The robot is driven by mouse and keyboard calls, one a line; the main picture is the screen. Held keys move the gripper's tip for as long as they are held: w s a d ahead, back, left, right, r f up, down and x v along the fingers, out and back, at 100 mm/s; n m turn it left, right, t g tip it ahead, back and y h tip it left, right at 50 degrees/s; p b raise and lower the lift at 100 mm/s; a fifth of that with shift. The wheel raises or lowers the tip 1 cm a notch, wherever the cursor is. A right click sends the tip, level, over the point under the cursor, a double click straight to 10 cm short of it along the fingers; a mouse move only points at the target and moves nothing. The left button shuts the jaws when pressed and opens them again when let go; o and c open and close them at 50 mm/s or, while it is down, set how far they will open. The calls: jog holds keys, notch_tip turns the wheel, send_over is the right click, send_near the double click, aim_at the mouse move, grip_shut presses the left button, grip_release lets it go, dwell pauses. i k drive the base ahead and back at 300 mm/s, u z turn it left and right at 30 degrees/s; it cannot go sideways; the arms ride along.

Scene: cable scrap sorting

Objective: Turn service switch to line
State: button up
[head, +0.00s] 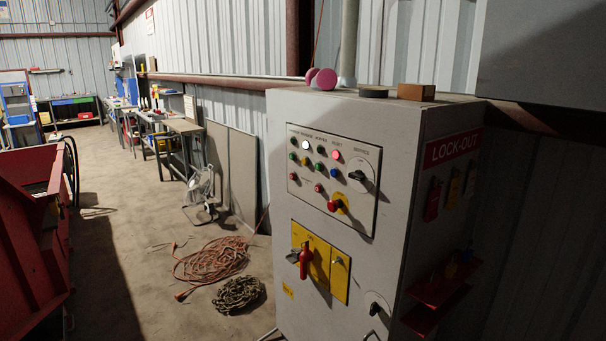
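A grey control cabinet (392,215) stands at the right. A black rotary switch (359,177) sits at the upper right of its button panel (312,196), under a small label that seems to read "SERVICE". Its pointer angle and position marks are too small to read surely. A second dark rotary knob (375,308) is on the cabinet's lower front. My gripper is not in view.
Lit lamps, coloured buttons and a red knob on yellow (336,204) share the panel. A red handle (305,260) projects from a yellow plate (340,274). A red lock-out shelf (438,295) sticks out on the side. Orange cable (212,258) and chain (238,293) lie on the floor.

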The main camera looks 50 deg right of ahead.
aim_at(358, 175)
jog(key=z, duration=4.75)
jog(key=i, duration=0.1)
jog(key=u, duration=2.95)
jog(key=k, duration=0.95)
jog(key=u, duration=0.15)
jog(key=i, duration=0.7)
jog(key=z, duration=0.05)
